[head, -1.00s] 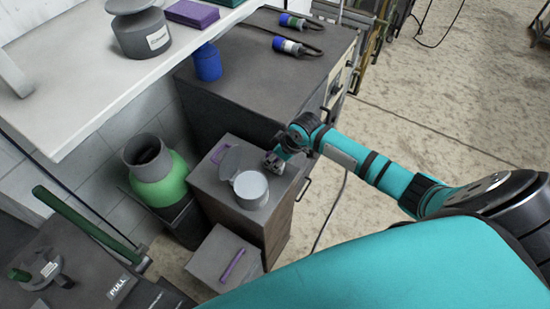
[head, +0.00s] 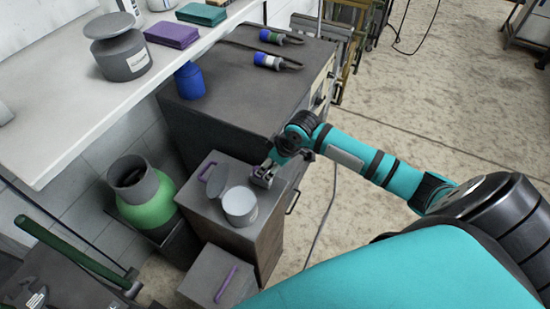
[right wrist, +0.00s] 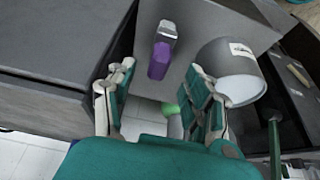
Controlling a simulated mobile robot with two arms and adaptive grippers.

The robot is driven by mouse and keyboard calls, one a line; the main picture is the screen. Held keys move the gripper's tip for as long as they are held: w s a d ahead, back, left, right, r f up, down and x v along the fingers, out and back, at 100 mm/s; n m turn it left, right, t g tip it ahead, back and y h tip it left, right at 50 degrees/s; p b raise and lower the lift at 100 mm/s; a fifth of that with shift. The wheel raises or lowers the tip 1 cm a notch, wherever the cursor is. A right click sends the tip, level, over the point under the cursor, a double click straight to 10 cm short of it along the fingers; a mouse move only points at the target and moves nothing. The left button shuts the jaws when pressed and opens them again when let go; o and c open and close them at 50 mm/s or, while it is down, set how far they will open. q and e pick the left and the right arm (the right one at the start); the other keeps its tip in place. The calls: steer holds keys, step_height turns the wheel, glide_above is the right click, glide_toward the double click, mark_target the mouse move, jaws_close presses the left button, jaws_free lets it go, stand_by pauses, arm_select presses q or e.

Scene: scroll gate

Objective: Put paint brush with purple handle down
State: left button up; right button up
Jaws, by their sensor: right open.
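In the right wrist view, the brush's purple handle (right wrist: 159,62) with a pale grey end lies on a grey surface, just beyond my fingertips. My right gripper (right wrist: 160,85) is open, its teal fingers wide apart with nothing between them. In the head view my right gripper (head: 263,176) is at the right edge of a small cabinet top (head: 193,195), beside a grey can (head: 240,205). Purple shapes show on that top (head: 207,170) and on a lower grey box (head: 228,284); I cannot tell which is the brush. My left gripper is not in view.
A white shelf (head: 60,130) holds a grey pot (head: 122,55) and a purple box (head: 172,35). A larger dark cabinet (head: 225,85) carries a blue bottle (head: 190,80) and two blue tools. A green cylinder (head: 148,205) stands left. Open floor (head: 450,120) lies right.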

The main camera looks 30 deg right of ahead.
steer(key=v, duration=0.5)
steer(key=shift+r, duration=0.15)
